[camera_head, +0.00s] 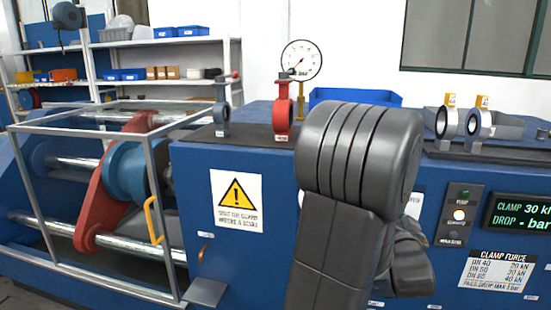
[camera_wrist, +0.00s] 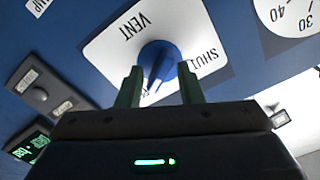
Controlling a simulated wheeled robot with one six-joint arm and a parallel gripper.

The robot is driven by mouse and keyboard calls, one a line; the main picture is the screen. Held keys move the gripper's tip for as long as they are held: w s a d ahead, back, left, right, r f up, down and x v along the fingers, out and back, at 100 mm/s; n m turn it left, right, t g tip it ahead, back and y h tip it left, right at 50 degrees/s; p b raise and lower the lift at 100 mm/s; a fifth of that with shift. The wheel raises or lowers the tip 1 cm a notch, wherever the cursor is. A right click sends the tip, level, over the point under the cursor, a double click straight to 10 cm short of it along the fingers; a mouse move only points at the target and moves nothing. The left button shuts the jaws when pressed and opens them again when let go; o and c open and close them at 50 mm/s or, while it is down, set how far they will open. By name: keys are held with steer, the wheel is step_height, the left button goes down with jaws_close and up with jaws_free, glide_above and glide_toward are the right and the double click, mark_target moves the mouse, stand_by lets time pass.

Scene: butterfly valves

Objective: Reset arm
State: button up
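My arm is raised in front of the blue test bench (camera_head: 260,165) in the head view, and it hides my gripper there. In the wrist view my gripper (camera_wrist: 160,80) has its two green fingers apart with nothing held between them. A blue knob (camera_wrist: 158,60) on a white plate marked VENT and SHUT shows beyond the gap between the fingertips. I cannot tell how far the fingers are from the knob.
A caged clamp with a red arm (camera_head: 110,185) stands at the left. Small blue and red valves (camera_head: 283,110), a round gauge (camera_head: 301,60) and two more valves (camera_head: 478,122) sit on the bench top. A green display (camera_head: 520,215) is at the right. Shelves (camera_head: 165,60) stand behind.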

steer(key=shift+n+b, duration=0.35)
steer(key=shift+n, duration=1.35)
